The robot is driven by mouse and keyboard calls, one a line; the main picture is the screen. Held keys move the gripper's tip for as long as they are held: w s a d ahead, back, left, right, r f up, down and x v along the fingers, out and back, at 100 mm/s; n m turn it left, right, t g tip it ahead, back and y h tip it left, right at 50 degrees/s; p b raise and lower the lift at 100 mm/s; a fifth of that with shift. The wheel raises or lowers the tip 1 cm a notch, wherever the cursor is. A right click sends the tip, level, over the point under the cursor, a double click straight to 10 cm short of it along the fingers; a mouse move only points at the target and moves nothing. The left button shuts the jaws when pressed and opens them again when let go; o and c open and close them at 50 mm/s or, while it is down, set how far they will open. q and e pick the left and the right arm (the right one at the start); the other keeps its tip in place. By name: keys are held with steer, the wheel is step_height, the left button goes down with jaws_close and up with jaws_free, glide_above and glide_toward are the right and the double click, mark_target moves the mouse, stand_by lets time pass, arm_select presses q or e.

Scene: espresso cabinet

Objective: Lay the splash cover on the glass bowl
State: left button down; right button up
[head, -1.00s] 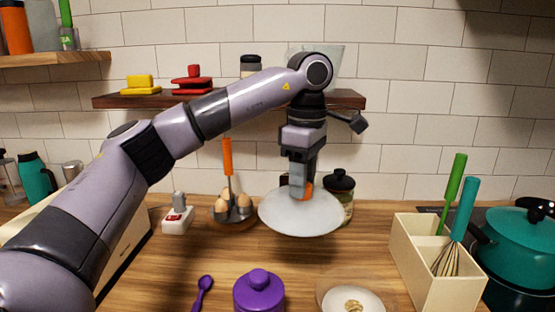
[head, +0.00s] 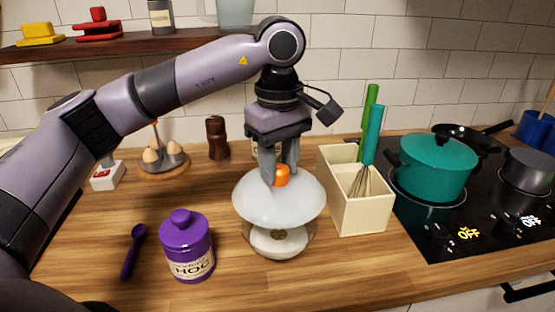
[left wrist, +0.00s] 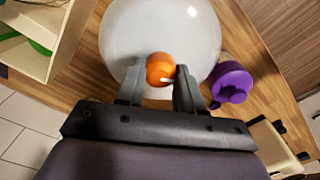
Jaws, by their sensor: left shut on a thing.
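The splash cover (head: 279,203) is a pale, translucent shallow dome with an orange knob (head: 281,174). My left gripper (head: 280,178) comes down from above and is shut on the knob. The cover hangs over the glass bowl (head: 280,250) and hides the bowl's back and much of its rim. Something small and brownish shows inside the bowl. I cannot tell whether cover and bowl touch. In the left wrist view the cover (left wrist: 160,28) fills the top middle, with its knob between the fingers; the bowl is hidden there. My right gripper is not in view.
A purple jar (head: 187,245) and purple spoon (head: 133,250) lie left of the bowl. A cream utensil box (head: 362,207) with a whisk stands close on the right. A teal pot (head: 437,165) is on the hob. An egg holder (head: 163,165) stands behind, left.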

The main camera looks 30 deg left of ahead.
mark_target(279, 188)
arm_select(q)
steer(key=shift+f, duration=0.1)
steer(key=shift+f+b, duration=2)
steer(key=shift+f, duration=0.6)
steer(key=shift+f+b, duration=0.65)
steer(key=shift+f, duration=0.2)
stand_by(1.6)
steer(key=shift+c, duration=0.4)
jaws_free()
steer(key=shift+r, duration=0.1)
steer(key=shift+r+p, duration=2.6)
steer(key=shift+r, duration=0.85)
steer(key=shift+f, duration=0.1)
